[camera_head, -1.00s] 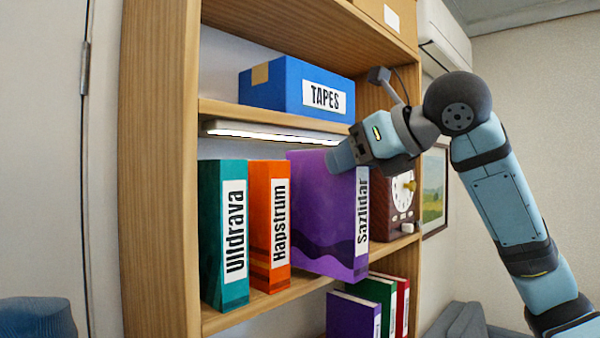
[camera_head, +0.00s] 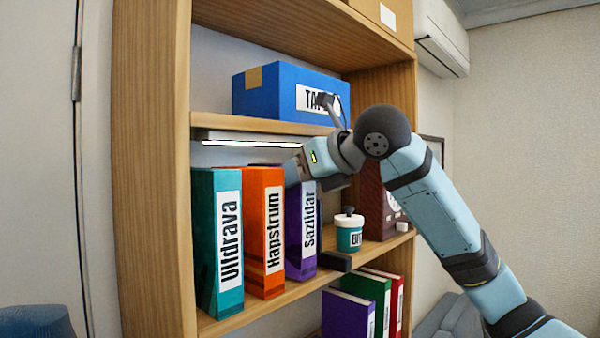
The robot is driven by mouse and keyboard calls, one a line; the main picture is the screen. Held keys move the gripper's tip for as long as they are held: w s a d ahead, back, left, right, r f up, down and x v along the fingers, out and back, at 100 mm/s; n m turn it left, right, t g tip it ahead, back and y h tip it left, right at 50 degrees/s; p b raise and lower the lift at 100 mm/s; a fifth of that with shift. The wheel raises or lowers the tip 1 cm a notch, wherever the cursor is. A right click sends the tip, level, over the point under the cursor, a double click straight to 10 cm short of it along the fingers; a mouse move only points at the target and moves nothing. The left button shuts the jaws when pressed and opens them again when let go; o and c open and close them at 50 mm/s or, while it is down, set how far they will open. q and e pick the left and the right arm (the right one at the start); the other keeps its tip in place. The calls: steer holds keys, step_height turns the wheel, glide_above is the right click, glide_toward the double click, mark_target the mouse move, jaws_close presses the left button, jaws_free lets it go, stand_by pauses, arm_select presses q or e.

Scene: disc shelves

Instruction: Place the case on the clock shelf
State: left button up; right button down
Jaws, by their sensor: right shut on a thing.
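The purple case labelled Sazlidar (camera_head: 308,235) stands upright on the middle shelf board (camera_head: 275,303), the same shelf as the clock. It is close beside the orange case on its right side. My right gripper (camera_head: 298,172) is shut on the upper part of the case; the fingertips are largely hidden. The dark red clock (camera_head: 372,203) stands further right on this shelf, and my right arm covers much of its face. My left gripper is not in view.
An orange case (camera_head: 263,230) and a teal case (camera_head: 218,245) stand at left. A small teal and white jar (camera_head: 349,233) and a dark block (camera_head: 335,261) are right of the purple case. A lamp strip (camera_head: 245,139) and blue TAPES box (camera_head: 270,93) are above. Several binders (camera_head: 372,292) stand below.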

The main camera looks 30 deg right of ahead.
steer(key=shift+w+a+f, duration=0.1)
steer(key=shift+f, duration=0.05)
steer(key=c, duration=0.6)
jaws_free()
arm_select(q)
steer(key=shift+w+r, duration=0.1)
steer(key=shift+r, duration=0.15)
arm_select(e)
steer(key=shift+o, duration=0.2)
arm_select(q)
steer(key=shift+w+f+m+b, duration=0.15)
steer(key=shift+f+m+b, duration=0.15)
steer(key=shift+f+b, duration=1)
arm_select(e)
steer(key=v, duration=1.2)
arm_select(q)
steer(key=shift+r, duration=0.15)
